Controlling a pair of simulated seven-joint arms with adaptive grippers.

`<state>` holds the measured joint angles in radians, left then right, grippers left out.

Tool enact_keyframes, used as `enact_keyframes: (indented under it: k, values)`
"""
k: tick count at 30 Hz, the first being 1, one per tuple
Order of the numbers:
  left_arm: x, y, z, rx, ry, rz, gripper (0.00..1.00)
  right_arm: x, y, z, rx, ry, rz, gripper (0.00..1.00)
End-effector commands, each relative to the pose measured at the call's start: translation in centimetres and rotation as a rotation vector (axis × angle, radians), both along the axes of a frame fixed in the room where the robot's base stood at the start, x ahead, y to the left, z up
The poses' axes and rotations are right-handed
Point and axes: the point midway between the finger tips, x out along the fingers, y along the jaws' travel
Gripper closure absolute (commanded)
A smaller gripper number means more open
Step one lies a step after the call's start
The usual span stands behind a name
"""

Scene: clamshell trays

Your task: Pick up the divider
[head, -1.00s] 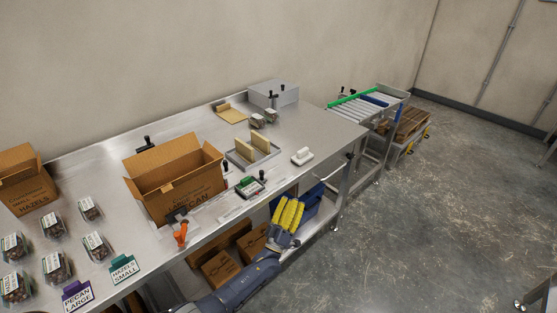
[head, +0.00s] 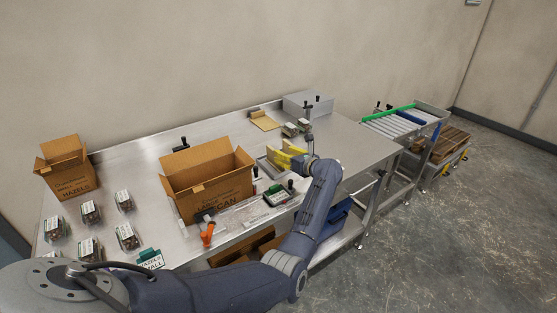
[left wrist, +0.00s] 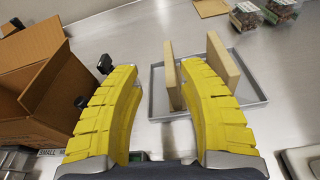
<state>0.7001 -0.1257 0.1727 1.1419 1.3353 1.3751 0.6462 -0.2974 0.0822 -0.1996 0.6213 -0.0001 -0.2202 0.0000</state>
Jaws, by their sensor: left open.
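Two tan divider panels stand upright in a shallow grey tray (left wrist: 253,101): a left divider (left wrist: 172,77) and a right divider (left wrist: 223,62) in the left wrist view. My left gripper (left wrist: 160,68) is open, with its two yellow fingers spread. In the picture, the left divider shows between the fingers, nearer the right finger. The right finger overlaps the gap between the two dividers. I see no clear contact. In the head view, my left gripper (head: 285,158) is over the tray and hides most of the dividers. My right gripper is not in view.
An open pecan carton (head: 208,183) stands left of the tray. Behind are clamshells (head: 295,128), a tan pad (head: 264,121) and a grey box (head: 308,104). The table right of the tray is largely clear.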

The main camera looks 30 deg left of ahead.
Motion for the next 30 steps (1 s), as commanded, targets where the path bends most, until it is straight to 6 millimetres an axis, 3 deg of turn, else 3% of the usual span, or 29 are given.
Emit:
enact_keyframes:
  k: [8, 30]
  values:
    - [0.5, 0.1, -2.0, -0.203, -0.065, 0.014, 0.60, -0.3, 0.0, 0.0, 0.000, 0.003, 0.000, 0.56]
    - [3.1, 5.8, -4.7, -0.210, -0.064, 0.013, 0.60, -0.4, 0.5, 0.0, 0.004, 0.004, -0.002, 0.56]
